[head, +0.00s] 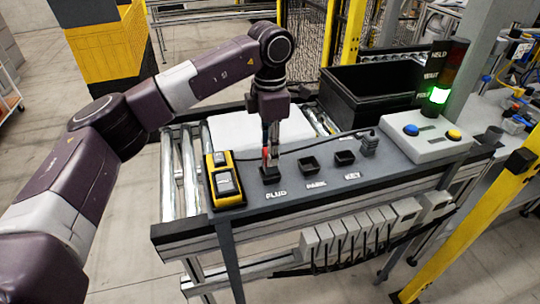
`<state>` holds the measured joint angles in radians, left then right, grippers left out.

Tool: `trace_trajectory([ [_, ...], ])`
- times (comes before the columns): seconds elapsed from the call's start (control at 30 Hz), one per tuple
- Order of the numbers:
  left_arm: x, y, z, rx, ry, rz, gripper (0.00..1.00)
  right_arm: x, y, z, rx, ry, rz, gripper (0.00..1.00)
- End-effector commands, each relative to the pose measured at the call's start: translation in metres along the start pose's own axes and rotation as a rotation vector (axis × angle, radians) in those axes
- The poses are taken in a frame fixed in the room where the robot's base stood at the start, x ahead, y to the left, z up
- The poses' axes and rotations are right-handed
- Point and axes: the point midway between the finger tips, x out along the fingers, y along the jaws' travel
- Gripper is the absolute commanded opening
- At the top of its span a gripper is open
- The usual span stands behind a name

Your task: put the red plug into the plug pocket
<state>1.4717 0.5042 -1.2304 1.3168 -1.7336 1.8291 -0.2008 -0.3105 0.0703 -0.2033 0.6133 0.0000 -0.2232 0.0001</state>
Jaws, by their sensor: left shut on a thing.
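The red plug (265,154) shows as a small red patch at the fingers of my left gripper (270,160). The gripper points down and is shut on it, hiding most of it. The plug pocket (270,173) is a dark square socket above the label PLUG on the grey fixture panel. The fingertips are right over this pocket; I cannot tell whether the plug is inside it or just above it. My right gripper is not in view.
Two more dark pockets, PARK (308,164) and KEY (344,158), lie to the right, with a dark connector (368,142) and cable beyond. A yellow device (224,180) stands left of the plug pocket. A black bin (370,93) and a button box (428,137) stand behind and right.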

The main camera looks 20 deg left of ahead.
Motion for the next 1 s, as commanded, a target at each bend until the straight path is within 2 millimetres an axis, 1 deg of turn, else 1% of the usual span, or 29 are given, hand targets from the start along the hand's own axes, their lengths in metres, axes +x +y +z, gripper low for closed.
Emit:
trace_trajectory([
  [0.03,0.008,0.000,-0.001,-0.001,0.003,-0.004,0.00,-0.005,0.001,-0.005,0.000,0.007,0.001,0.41],
  [0.1,0.018,0.000,-0.001,-0.001,0.003,-0.003,0.00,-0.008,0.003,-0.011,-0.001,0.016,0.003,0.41],
  [0.17,0.024,0.000,-0.001,-0.001,0.002,-0.002,0.00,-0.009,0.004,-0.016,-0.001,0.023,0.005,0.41],
  [0.3,0.026,0.000,0.000,0.000,0.000,0.000,0.00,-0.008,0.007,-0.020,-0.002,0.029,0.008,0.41],
  [0.53,0.031,0.000,0.000,0.000,0.001,0.000,0.00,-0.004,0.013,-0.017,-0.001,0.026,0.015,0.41],
  [0.57,0.030,0.000,0.000,0.000,0.000,0.000,0.26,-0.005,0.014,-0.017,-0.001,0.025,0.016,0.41],
  [0.7,0.029,0.000,0.000,0.000,0.001,-0.001,0.41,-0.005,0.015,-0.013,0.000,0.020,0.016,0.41],
  [1.0,0.027,0.000,0.000,0.000,0.001,-0.001,0.41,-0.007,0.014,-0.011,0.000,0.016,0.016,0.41],
])
